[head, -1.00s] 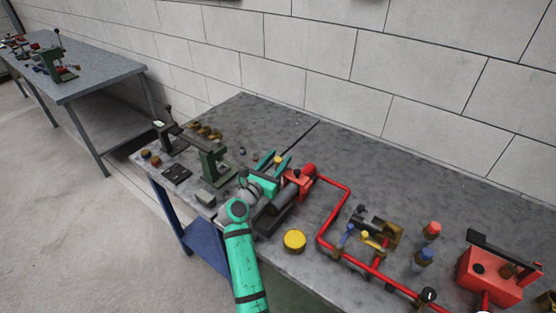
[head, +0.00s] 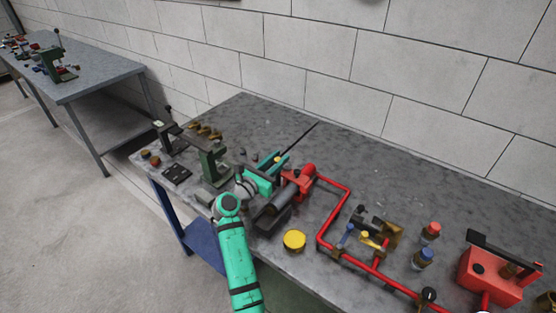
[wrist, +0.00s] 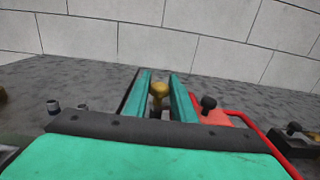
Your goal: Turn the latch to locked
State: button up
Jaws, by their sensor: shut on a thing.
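My gripper (head: 276,162) is low over the bench, behind a dark cylinder and left of a red pump housing (head: 299,184). In the wrist view its two teal fingers (wrist: 159,98) stand on either side of a brass-yellow knob (wrist: 158,90), and they are shut on it. I take this knob to be the latch's handle; its lower part and the latch body are hidden by my gripper. No marking of the locked position can be read. In the head view the fingers almost fully cover the knob.
A black knob (wrist: 208,103) on the red housing stands close to the right finger. A red pipe (head: 338,215) runs from the housing to the right. A green press (head: 213,165) stands left of my wrist, and a yellow disc (head: 294,240) lies in front. The bench behind is clear.

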jog(key=shift+w+r+m+g+h, duration=0.1)
jog(key=shift+m+g+h, duration=0.9)
jog(key=shift+h, duration=0.2)
jog(key=shift+m+g+h, duration=1.1)
jog(key=shift+m+g, duration=0.1)
jog(key=shift+g, duration=0.3)
jog(key=o, duration=1)
jog(key=v, duration=1.1)
jog(key=shift+w, duration=0.1)
